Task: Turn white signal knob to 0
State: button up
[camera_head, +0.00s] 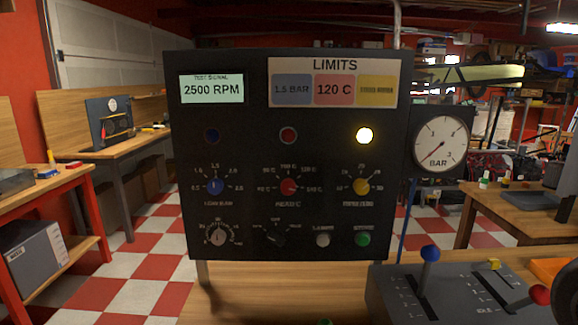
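A black control panel (258,147) stands upright on a wooden bench in the middle of the view. The white signal knob (218,237) is the small pale knob at the panel's lower left, inside a printed scale. Its pointer seems to be near upright, but it is too small to read the exact mark. The test signal display (212,90) at the upper left reads 2500 RPM. My gripper is not in view, and nothing covers the knob.
Blue (215,187), red (288,187) and yellow (361,187) knobs sit above; the yellow lamp (364,135) is lit. A black knob (277,237), white button (322,240) and green button (362,239) share the bottom row. A grey lever box (400,290) stands front right.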

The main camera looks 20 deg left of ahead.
aim_at(219, 237)
jog(key=u, duration=1.25)
jog(key=k+j+u, duration=0.15)
jog(key=j+u, duration=0.25)
